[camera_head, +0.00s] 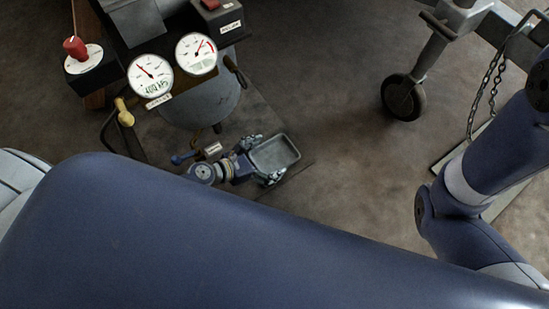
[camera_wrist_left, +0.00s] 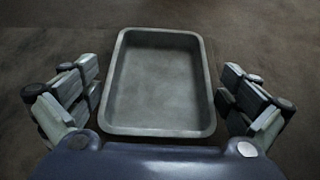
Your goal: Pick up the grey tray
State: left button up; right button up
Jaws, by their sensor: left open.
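The grey tray (camera_head: 286,151) is a shallow, empty rectangular tray with rounded corners. It lies low near the floor, in front of the round machine body. In the left wrist view the tray (camera_wrist_left: 158,85) fills the middle, with its long sides running away from me. My left gripper (camera_head: 271,159) is open at the tray, with one finger on each side of it. In the left wrist view the fingers of the left gripper (camera_wrist_left: 160,98) stand left and right of the tray's near half, with small gaps to its walls. My right gripper is not in view.
A machine with two gauges (camera_head: 151,77) stands just behind the tray, with a blue-handled valve (camera_head: 184,157) close to my left wrist. A caster wheel (camera_head: 403,97) and a hanging chain (camera_head: 487,85) are at the right. The floor between is clear.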

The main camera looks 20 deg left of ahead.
pick_arm(q)
jog(key=shift+w+d+f, duration=0.2)
jog(key=shift+w+d, duration=0.05)
jog(key=shift+w, duration=0.1)
jog(key=c, duration=1)
jog(key=shift+r, duration=0.1)
jog(key=shift+c, duration=0.2)
